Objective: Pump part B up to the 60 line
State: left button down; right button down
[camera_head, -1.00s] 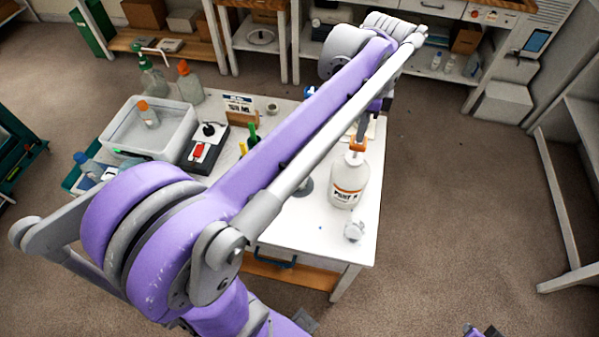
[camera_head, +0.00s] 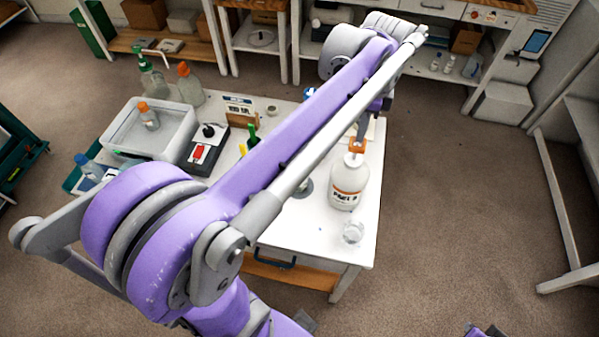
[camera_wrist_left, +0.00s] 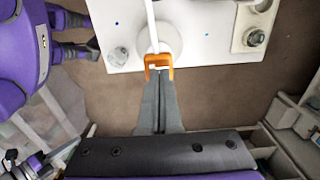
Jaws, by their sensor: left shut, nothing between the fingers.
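The part B bottle (camera_head: 348,186) is white with an orange label and stands upright near the table's right edge. Its orange pump head (camera_head: 357,146) sits close above the bottle's shoulder. In the left wrist view the orange pump head (camera_wrist_left: 158,62) is at the fingertips. My left gripper (camera_head: 361,131) is shut with nothing between its fingers, its tips at the top of the pump head; exact contact is hard to tell. A clear cup (camera_head: 353,233) stands in front of the bottle, also visible in the left wrist view (camera_wrist_left: 118,56). Its lines and fill level are unreadable.
My left arm hides the table's middle. On the white table (camera_head: 325,238) are a grey tub (camera_head: 118,128) with an orange-capped bottle, a black device with a red switch (camera_head: 203,150), and a sign (camera_head: 238,106).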

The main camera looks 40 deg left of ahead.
pick_arm(q)
jog(key=shift+s, duration=0.15)
pick_arm(e)
jog(key=shift+s, duration=0.2)
